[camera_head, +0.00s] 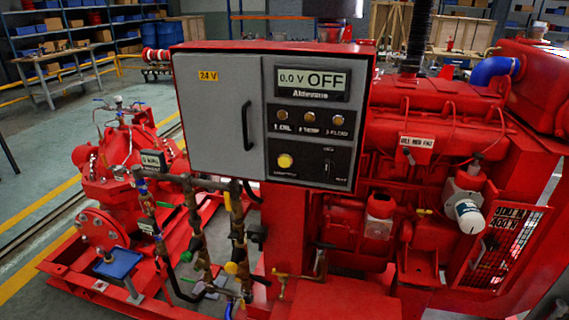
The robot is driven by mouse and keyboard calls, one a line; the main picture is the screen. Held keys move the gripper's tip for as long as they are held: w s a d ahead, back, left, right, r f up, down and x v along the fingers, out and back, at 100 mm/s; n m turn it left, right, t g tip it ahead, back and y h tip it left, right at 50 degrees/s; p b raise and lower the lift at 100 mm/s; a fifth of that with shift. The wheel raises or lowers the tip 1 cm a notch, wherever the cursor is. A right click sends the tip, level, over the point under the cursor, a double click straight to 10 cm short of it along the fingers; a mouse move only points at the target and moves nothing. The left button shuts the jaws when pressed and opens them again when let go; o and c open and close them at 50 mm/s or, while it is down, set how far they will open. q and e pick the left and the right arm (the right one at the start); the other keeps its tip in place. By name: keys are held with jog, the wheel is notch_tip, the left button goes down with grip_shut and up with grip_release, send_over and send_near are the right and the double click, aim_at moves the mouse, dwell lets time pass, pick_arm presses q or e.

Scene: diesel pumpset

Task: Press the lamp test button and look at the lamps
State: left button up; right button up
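A red control box (368,60) with a grey door (215,130) stands in the middle of the head view. Its display (312,81) reads "0.0 V OFF". Below it are three small round lamps, the left lamp (283,115), the middle lamp (311,118) and the right lamp (338,121). All three look dull amber and seem unlit. Below the left lamp is a round yellow button (285,161), probably the lamp test button; its label is too small to read. A selector switch (328,166) is to its right. Neither gripper is in view, and nothing covers the panel.
A red engine (425,130) fills the right side. A red pump (125,160) stands at the left, with pipes and valves (235,225) in front of and below the box. Shelves (45,38) and a workbench (60,65) are behind. The floor at left is clear.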

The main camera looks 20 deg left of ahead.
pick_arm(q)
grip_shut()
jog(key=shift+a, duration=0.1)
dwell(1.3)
